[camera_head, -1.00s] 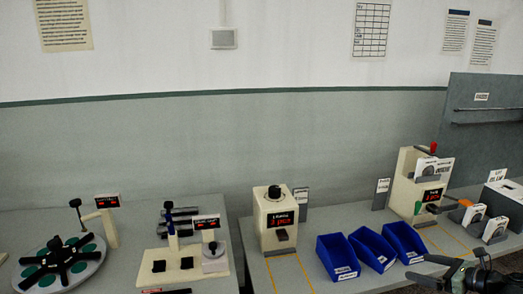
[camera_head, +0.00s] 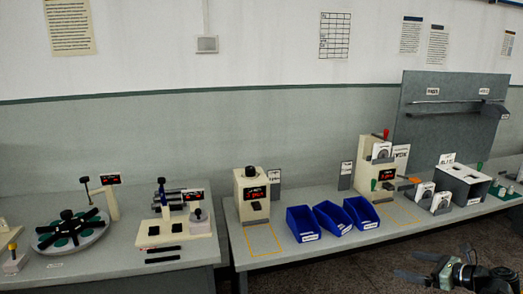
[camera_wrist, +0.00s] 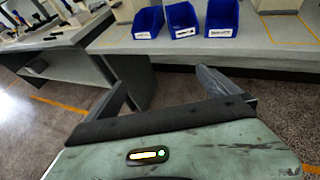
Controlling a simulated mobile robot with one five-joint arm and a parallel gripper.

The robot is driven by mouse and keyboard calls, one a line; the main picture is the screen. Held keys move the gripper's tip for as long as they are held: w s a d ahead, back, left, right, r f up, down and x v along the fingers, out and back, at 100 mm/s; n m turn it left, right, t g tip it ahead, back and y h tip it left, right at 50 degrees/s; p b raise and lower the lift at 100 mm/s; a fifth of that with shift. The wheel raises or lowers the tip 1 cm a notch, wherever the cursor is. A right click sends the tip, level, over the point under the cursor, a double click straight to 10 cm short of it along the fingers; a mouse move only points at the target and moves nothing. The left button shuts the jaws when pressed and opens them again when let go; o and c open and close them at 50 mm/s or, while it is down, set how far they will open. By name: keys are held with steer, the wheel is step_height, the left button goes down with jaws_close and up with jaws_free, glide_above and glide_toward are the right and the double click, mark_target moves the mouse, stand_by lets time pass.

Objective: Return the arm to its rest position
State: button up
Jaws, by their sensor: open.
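My gripper (camera_head: 420,265) is at the lower right of the head view, in front of the bench edge and over the floor. In the wrist view my gripper (camera_wrist: 165,90) shows its two fingers spread apart with nothing between them. The bench edge and the floor lie beyond the fingers. My arm's rest position is not marked in either view.
The right bench (camera_head: 300,262) carries blue bins (camera_head: 333,218), a cream winding machine (camera_head: 252,195), a second cream machine (camera_head: 375,170) and a grey box (camera_head: 462,183). The left bench (camera_head: 110,270) holds a round turntable (camera_head: 70,230). The floor (camera_head: 400,255) in front is clear.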

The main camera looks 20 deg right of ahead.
steer(key=w+a+r+n+g+y+p, duration=0.1)
steer(key=w+a+n+g+y+p, duration=0.1)
steer(key=w+a, duration=0.6)
steer(key=w+a+n+g+y+p, duration=0.1)
steer(key=w+a+n+g, duration=0.3)
steer(key=a, duration=0.9)
steer(key=w+a+r+n+y+p, duration=0.1)
steer(key=w+a+y+p, duration=0.1)
steer(key=w+a, duration=0.65)
steer(key=s+a+f+n+g+h+p, duration=0.25)
steer(key=a+n, duration=0.35)
steer(key=a, duration=0.7)
steer(key=s+a+f+n+g+h+p, duration=0.15)
steer(key=a+n+g, duration=0.4)
steer(key=a, duration=0.75)
steer(key=s+d+f+n+t+h, duration=0.1)
steer(key=s+d+f+n+h, duration=0.2)
steer(key=n, duration=1.1)
steer(key=d+h, duration=0.2)
steer(key=shift+s+d+f, duration=0.15)
steer(key=shift+s+d, duration=0.2)
steer(key=shift+s, duration=0.05)
